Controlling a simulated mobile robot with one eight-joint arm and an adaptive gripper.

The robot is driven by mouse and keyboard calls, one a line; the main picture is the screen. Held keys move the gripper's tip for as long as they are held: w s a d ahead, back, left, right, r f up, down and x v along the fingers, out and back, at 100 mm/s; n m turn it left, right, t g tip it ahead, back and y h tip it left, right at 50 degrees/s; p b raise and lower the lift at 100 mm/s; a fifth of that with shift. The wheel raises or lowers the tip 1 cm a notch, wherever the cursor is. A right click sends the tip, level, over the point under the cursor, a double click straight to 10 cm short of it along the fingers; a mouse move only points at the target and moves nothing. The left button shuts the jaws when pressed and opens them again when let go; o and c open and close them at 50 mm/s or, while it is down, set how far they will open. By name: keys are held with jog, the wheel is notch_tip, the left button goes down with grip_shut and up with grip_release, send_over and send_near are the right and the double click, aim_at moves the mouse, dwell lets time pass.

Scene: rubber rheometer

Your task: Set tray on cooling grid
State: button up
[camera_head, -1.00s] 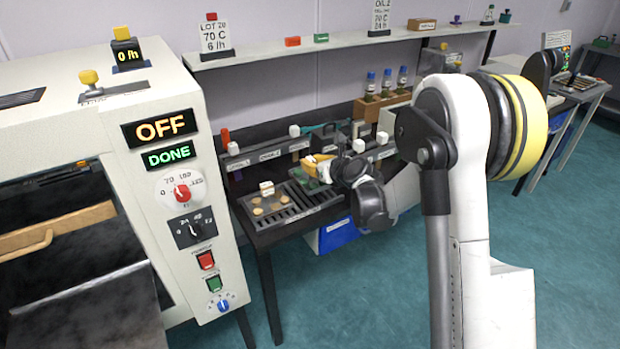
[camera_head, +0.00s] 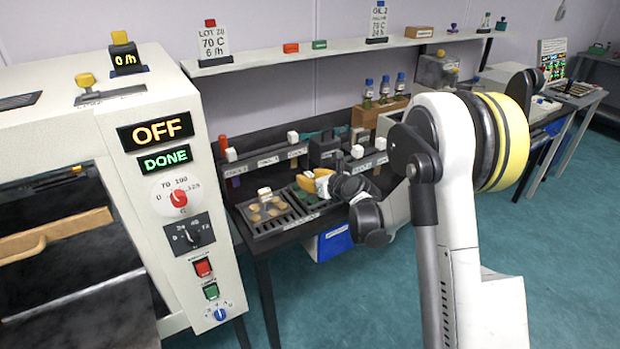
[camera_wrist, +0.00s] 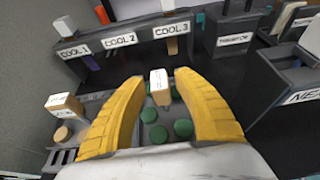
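A tray holding several green discs (camera_wrist: 183,128) lies in front of my gripper in the wrist view. A handle with a white top and tan post (camera_wrist: 160,83) rises from it. In the head view only a green strip of this tray (camera_head: 306,195) shows beneath my gripper (camera_head: 318,184). My gripper's yellow fingers (camera_wrist: 158,82) stand apart on both sides of the handle, with a gap visible on each side. The tray seems to sit down on the dark slatted cooling grid (camera_head: 296,218), though its contact is mostly hidden.
A second tray with tan discs (camera_head: 275,209) and its own white-topped handle sits on the grid just left. Behind stand the labelled COOL posts (camera_wrist: 121,40). A dark box (camera_wrist: 234,34) stands to the right. The large white machine (camera_head: 155,120) fills the left side.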

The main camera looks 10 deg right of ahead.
jog(key=shift+s+d+r, duration=0.1)
jog(key=shift+s+r, duration=0.1)
jog(key=shift+r, duration=0.05)
jog(key=s+a+r+n+g+p, duration=0.1)
jog(key=s+r+n, duration=0.35)
jog(key=s, duration=0.25)
jog(key=s+r+n+g+p, duration=0.1)
jog(key=s+r+n+p, duration=0.1)
jog(key=s+r+n, duration=0.45)
jog(key=s+a+r+n+g+p, duration=0.1)
jog(key=s+n, duration=0.2)
jog(key=s, duration=0.5)
jog(key=s+d+n+g+h, duration=0.2)
jog(key=s+n+g+h, duration=0.1)
jog(key=s+n, duration=1.5)
jog(key=shift+s+r+h, duration=0.25)
jog(key=shift+s+h, duration=0.35)
jog(key=shift+s, duration=0.5)
jog(key=shift+n, duration=0.3)
